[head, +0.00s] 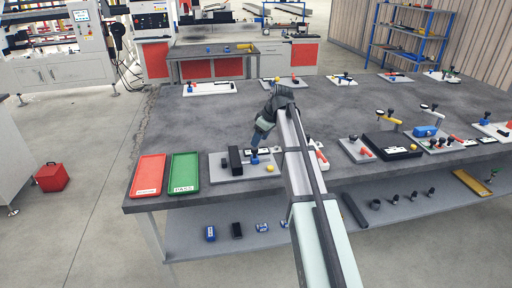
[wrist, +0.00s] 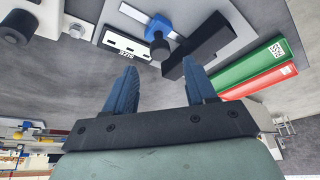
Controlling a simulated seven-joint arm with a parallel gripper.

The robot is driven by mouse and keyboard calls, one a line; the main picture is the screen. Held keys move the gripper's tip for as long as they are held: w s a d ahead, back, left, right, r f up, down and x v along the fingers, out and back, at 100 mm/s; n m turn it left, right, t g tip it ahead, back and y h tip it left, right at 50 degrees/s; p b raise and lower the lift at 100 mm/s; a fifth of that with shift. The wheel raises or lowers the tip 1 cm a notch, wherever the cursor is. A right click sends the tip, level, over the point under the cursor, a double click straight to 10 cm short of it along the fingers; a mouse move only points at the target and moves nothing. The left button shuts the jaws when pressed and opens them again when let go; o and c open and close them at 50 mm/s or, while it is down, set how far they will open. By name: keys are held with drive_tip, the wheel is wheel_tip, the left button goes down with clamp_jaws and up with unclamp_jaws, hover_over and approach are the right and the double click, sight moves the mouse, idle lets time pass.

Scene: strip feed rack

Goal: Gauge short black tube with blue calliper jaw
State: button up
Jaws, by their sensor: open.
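My gripper (wrist: 160,88) is open, its two blue fingers apart with nothing between them. In the head view my gripper (head: 257,139) hangs over a grey board (head: 228,175) near the table's front edge. The blue calliper jaw (wrist: 159,27) sits on a white bar on that board; it also shows in the head view (head: 254,157). A black round knob (wrist: 159,48) stands beside the jaw, ahead of my fingertips. A long black block (wrist: 208,38) lies right of the jaw. I cannot tell which dark piece is the short black tube.
A white slotted plate (wrist: 128,46) lies left of the jaw. A green PASS tray (head: 184,174) and a red tray (head: 148,175) stand left of the board. A yellow ball (head: 270,168) sits at its right. Other fixtures, including a black one (head: 392,147), stand farther right.

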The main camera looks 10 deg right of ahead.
sight(256, 149)
drive_tip(key=shift+x, duration=2.7)
drive_tip(key=shift+c, duration=0.2)
clamp_jaws()
